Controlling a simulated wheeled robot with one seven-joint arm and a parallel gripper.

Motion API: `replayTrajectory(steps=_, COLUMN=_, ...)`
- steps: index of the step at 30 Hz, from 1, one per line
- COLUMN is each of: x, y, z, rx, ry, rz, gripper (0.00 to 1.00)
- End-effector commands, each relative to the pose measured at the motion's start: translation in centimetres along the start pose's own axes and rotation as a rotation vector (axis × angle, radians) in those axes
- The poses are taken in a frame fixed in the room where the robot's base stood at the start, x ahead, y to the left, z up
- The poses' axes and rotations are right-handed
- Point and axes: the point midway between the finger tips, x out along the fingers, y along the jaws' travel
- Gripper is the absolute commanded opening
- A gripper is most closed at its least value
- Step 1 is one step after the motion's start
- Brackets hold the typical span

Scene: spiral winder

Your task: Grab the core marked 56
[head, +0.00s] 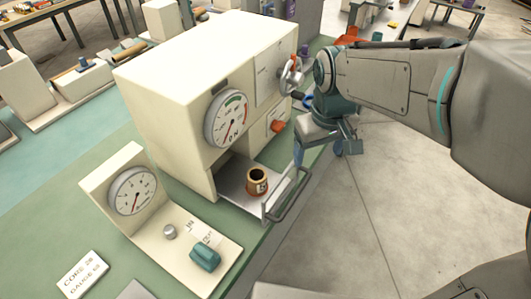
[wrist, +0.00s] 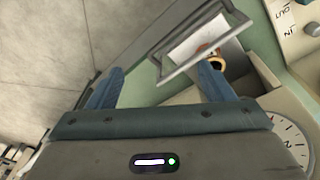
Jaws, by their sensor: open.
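A brown, ring-shaped core (head: 257,176) stands upright on a pale drawer tray (head: 236,190) pulled out from the bottom of the cream machine. It has a small white label whose number is too small to read for certain. In the wrist view the core (wrist: 216,64) shows at the upper right, partly hidden by one finger. My gripper (head: 320,151) is open and empty, to the right of and apart from the core in the head view. In the wrist view my gripper (wrist: 160,70) has its fingers spread, with the drawer handle (wrist: 190,58) beyond them.
The cream machine (head: 175,115) with a dial rises behind the drawer. A grey crank wheel (head: 290,76) and an orange knob (head: 277,126) are on its side. A gauge panel with a teal switch (head: 205,256) stands at the front left. The floor at right is clear.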

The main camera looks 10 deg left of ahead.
Motion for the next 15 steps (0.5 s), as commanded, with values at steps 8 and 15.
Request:
replayTrajectory(steps=8, x=4.1, y=-7.7, z=-7.4, rx=-0.307, ry=-0.088, rz=-0.047, gripper=0.75)
replayTrajectory(steps=15, x=5.9, y=-10.5, z=-9.1, rx=-0.400, ry=-0.114, rz=-0.062, gripper=0.75)
